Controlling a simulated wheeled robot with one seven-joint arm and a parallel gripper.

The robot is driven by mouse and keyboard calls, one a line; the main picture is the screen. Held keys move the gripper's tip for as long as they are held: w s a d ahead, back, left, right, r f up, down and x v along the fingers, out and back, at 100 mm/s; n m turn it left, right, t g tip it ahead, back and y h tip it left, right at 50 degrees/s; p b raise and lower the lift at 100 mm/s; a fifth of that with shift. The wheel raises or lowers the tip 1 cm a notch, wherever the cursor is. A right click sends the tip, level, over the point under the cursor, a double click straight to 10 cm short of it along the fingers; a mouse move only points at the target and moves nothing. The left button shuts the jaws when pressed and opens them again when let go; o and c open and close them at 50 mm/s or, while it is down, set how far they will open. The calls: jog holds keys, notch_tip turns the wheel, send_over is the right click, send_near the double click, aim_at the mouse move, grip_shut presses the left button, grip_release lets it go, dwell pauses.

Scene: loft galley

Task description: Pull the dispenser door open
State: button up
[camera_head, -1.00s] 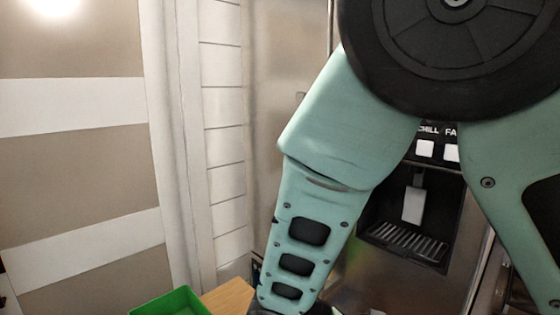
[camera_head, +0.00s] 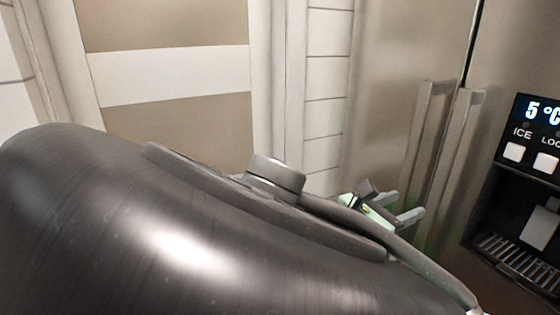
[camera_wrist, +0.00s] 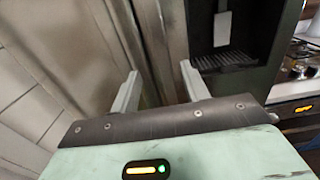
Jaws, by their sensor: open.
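The dispenser door (camera_head: 510,60) is the right-hand steel fridge door, with a lit 5 °C panel (camera_head: 540,115) and a dark dispenser recess (camera_head: 515,225). It looks shut, with a thin dark seam beside the left door. Its upright bar handle (camera_head: 462,135) stands close to the left door's handle (camera_head: 428,130). My gripper (camera_head: 392,202) is open, in front of the lower part of the handles. In the wrist view, my open fingers (camera_wrist: 159,70) point toward upright bars, with the recess (camera_wrist: 222,40) to the right. I cannot tell whether a finger touches a handle.
A white slatted wall (camera_head: 328,75) and a beige-and-white striped panel (camera_head: 165,75) are left of the fridge. In the wrist view, a stove (camera_wrist: 298,65) is at the right. My dark arm part covers the lower left of the head view.

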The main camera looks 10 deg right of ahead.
aim_at(435, 192)
jog(key=b+x, duration=0.3)
jog(key=x, duration=0.2)
jog(key=b+x, duration=0.3)
jog(key=x, duration=0.2)
jog(key=shift+w+d+f, duration=0.1)
jog(key=shift+d+f, duration=0.15)
jog(key=shift+d, duration=0.05)
jog(key=shift+w+d+r+b, duration=0.15)
jog(key=shift+d+r+b, duration=0.05)
jog(key=shift+d+b, duration=0.25)
grip_shut()
